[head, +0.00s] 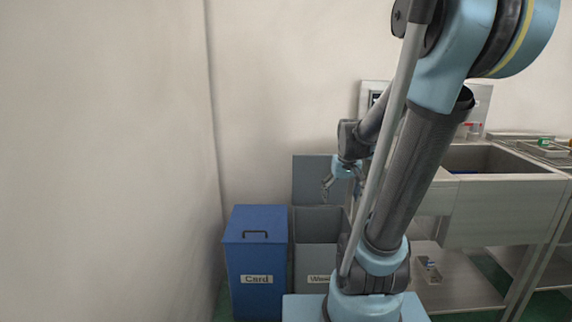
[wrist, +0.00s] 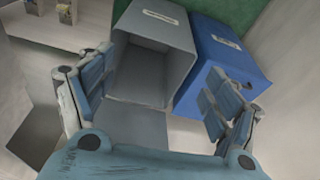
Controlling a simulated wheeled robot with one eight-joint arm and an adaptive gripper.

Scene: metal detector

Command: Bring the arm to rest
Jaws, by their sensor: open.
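My gripper (head: 328,184) is at the end of my raised arm, above the open grey waste bin (head: 316,256). In the wrist view my gripper (wrist: 155,108) has its two fingers spread wide apart with nothing between them. The grey bin (wrist: 153,52) shows between and beyond the fingers, and its inside looks empty. My arm's large links cross the middle and right of the head view and hide part of the bin and the sink unit.
A closed blue bin labelled "Card" (head: 255,258) stands left of the grey bin, near the wall corner. A metal sink unit (head: 500,205) with a lower shelf (head: 455,285) stands at the right. A small container (head: 430,268) sits on that shelf.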

